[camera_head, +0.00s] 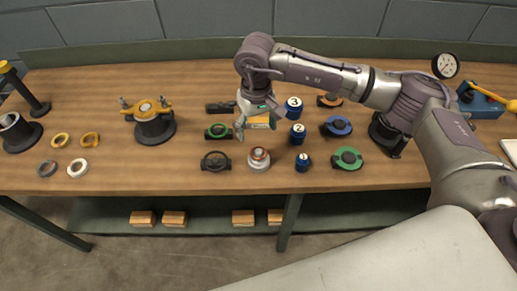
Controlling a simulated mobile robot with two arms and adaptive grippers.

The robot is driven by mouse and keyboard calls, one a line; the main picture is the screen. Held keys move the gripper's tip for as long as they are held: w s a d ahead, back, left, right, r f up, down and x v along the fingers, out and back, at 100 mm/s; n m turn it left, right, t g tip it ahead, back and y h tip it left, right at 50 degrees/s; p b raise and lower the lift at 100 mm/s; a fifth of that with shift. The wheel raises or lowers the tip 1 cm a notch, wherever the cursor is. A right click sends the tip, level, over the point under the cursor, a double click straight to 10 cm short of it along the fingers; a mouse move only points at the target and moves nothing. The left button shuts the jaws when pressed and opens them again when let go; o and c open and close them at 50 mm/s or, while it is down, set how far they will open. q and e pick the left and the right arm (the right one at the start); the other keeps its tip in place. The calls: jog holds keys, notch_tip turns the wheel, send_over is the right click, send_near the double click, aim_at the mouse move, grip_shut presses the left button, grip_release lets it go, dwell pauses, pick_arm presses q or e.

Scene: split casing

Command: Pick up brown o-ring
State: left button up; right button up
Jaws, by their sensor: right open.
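Several small rings lie on the left part of the wooden workbench (190,182). The darkest, a dull brownish ring (41,173), lies at the front left of this group and looks like the brown o-ring. A whitish ring (77,175) lies to its right. My right gripper (241,128) is open and points down over the middle of the bench, among casing parts, far to the right of the brown ring. My left gripper is not in view.
A dark housing with a yellow clamp (155,129) stands between the rings and my right gripper. Black, green, blue and orange flanges and numbered blue cans (297,134) crowd the middle. A dark post (38,107) stands at far left. The front edge is mostly clear.

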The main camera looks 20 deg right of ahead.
aim_at(259, 151)
notch_tip(259, 151, down, 3)
jog(key=shift+r+p, duration=0.1)
jog(key=shift+p, duration=0.2)
jog(key=shift+f, duration=0.25)
jog(key=f+p, duration=0.2)
jog(key=f, duration=0.1)
jog(key=f+p, duration=0.1)
jog(key=shift+s+d+f, duration=0.15)
jog(key=shift+d+f, duration=0.05)
jog(key=shift+d, duration=0.05)
jog(key=shift+f, duration=0.25)
jog(key=shift+f+b, duration=0.25)
jog(key=shift+b, duration=0.4)
jog(key=c, duration=0.8)
